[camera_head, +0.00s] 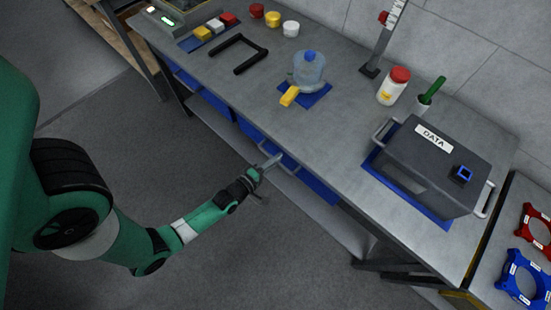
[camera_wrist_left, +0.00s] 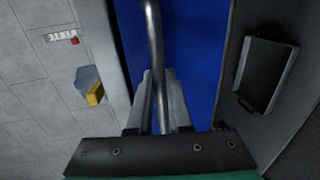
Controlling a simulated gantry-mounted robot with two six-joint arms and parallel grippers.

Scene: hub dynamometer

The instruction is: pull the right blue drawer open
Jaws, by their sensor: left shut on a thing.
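The right blue drawer (camera_head: 318,186) sits under the front edge of the grey workbench, partly hidden by the bench top and my gripper. Its blue front (camera_wrist_left: 196,50) fills the middle of the left wrist view. A silver bar handle (camera_wrist_left: 153,38) runs between the fingers of my left gripper (camera_wrist_left: 158,105). In the head view my left gripper (camera_head: 264,168) is at the drawer's front, shut on the handle. I cannot tell how far the drawer stands out. My right gripper is not in view.
The workbench (camera_head: 330,130) carries a dark DATA box (camera_head: 425,165), a water jug (camera_head: 309,70), a red-lidded jar (camera_head: 393,86) and a black frame (camera_head: 237,54). Another blue drawer (camera_head: 215,104) lies to the left. The floor (camera_head: 200,150) before the bench is clear.

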